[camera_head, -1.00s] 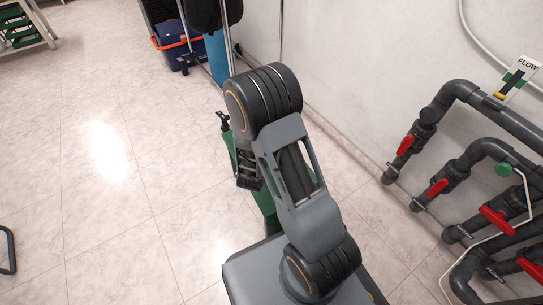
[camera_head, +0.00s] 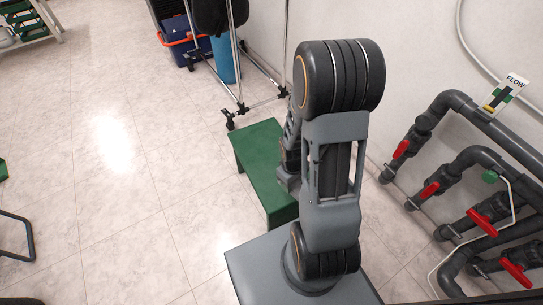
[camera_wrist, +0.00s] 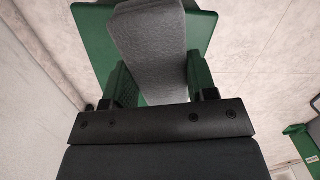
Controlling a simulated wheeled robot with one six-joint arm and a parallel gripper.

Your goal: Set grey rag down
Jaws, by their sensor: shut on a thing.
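The grey rag (camera_wrist: 150,40) is a thick folded piece in the wrist view. My gripper (camera_wrist: 158,78) has its green fingers on either side of the rag and is shut on it. A green bench top (camera_wrist: 92,32) lies beyond the rag in that view. I cannot tell whether the rag touches it. In the head view the low green bench (camera_head: 255,160) stands on the floor, partly behind my arm. My arm hides the rag and most of the gripper there.
Grey pipes with red valve handles (camera_head: 431,190) run along the right wall. A wheeled metal rack (camera_head: 238,75) stands behind the bench, near a blue bin with an orange rim (camera_head: 183,48). The tiled floor (camera_head: 120,200) to the left is mostly open.

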